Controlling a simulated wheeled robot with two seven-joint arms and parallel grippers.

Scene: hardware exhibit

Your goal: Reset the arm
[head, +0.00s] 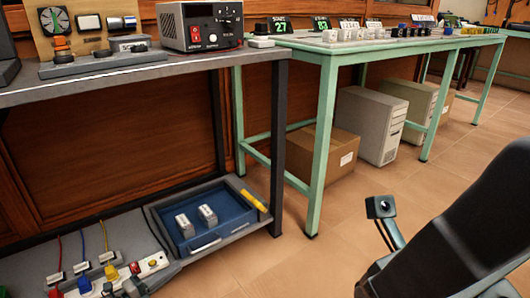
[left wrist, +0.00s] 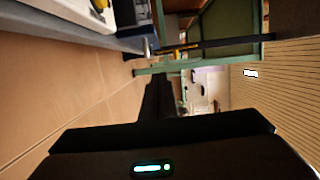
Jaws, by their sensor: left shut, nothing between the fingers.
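My left gripper (head: 381,207) shows in the head view over the open floor, right of the workbench. Its dark fingertips are together and hold nothing. A large black part of my arm fills the lower right and hides some floor. In the left wrist view, turned on its side, the dark fingers (left wrist: 158,98) reach forward as one closed shape, clear of the furniture. My right gripper is not in view.
A grey workbench (head: 110,80) has a lower shelf with a blue tray (head: 228,205) and a power strip (head: 150,264). A green table (head: 328,110) stands behind, with a cardboard box (head: 325,150) and computer cases (head: 368,122) under it. Floor between is clear.

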